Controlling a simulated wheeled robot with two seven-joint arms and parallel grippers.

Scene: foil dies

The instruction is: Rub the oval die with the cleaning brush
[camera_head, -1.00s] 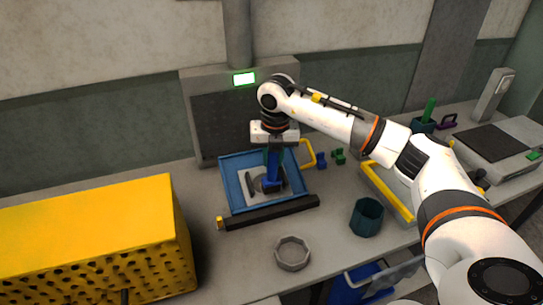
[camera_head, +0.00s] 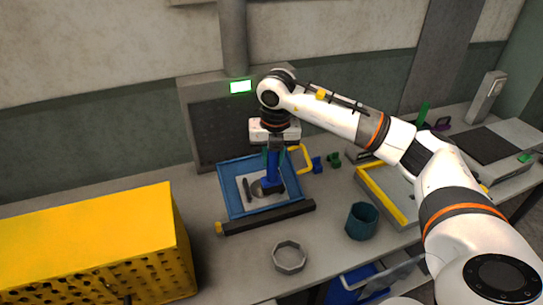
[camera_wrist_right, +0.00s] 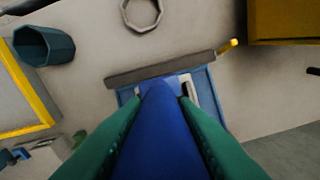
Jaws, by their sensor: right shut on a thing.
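My right gripper (camera_head: 273,147) points down over the blue tray (camera_head: 231,201) and is shut on the blue cleaning brush (camera_head: 272,172). The brush is roughly upright, its foot over the right part of a dark oval die (camera_head: 257,189) on a pale plate. I cannot tell whether it touches the die. A narrow dark bar-shaped piece (camera_head: 246,189) lies left of the oval die. In the right wrist view, the brush (camera_wrist_right: 160,135) fills the space between the green fingers (camera_wrist_right: 160,112) and hides most of the plate. My left gripper is not in view.
A dark bar (camera_head: 266,217) runs along the tray's front. A grey ring (camera_head: 289,257) and a teal cup (camera_head: 362,221) stand in front. A yellow perforated box (camera_head: 90,240) is at left, a yellow-edged tray (camera_head: 384,196) at right. A dark panel (camera_head: 215,125) stands behind.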

